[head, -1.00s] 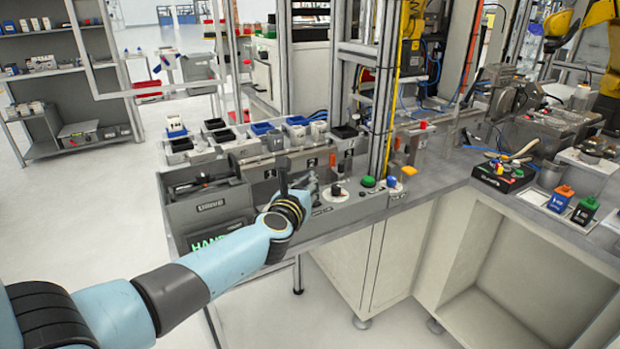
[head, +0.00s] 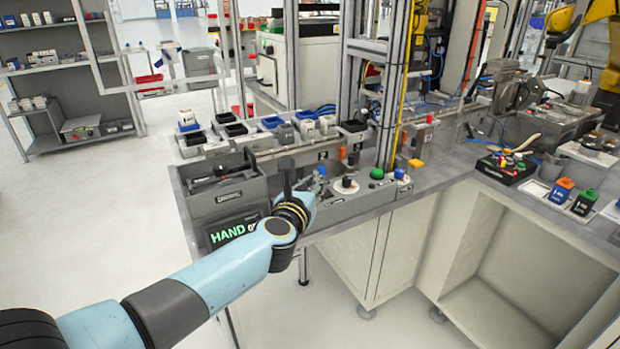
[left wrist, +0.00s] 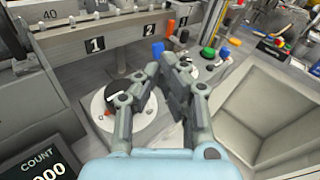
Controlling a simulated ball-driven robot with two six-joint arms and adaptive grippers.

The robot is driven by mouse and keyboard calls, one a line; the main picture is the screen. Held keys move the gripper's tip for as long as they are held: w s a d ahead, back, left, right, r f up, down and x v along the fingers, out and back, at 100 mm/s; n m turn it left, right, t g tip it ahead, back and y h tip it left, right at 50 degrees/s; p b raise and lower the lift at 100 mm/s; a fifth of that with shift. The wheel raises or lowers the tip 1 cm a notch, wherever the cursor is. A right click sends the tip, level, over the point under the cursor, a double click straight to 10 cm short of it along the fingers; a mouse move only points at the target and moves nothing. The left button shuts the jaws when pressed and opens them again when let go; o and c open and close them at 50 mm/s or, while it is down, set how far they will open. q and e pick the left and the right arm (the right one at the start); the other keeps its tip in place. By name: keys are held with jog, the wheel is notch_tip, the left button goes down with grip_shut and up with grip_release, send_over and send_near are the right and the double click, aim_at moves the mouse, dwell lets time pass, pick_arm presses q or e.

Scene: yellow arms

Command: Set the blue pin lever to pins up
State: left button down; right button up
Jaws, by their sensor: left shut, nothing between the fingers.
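The blue lever handle (left wrist: 157,50) stands just beyond my left gripper's fingers in the left wrist view. In the head view a small blue tip (head: 321,171), probably the same handle, shows right beside the gripper. My left gripper (left wrist: 170,62) is shut and empty, with its fingers over the grey control panel (head: 362,203). I cannot tell whether the fingers touch the handle. In the head view the left gripper (head: 290,178) is partly hidden by its own wrist. My right gripper is not in view.
A white dial with a black knob (head: 347,184), a green button (head: 376,173) and a blue button (head: 399,173) lie right of the gripper. A grey bin (head: 222,190) and HAND display (head: 232,230) stand left.

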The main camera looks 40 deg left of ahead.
pick_arm(q)
jog(key=v, duration=0.7)
jog(key=shift+r, duration=0.45)
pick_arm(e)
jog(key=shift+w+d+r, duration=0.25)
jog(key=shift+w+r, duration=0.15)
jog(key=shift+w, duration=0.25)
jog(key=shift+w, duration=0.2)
pick_arm(q)
jog(key=shift+f, duration=0.1)
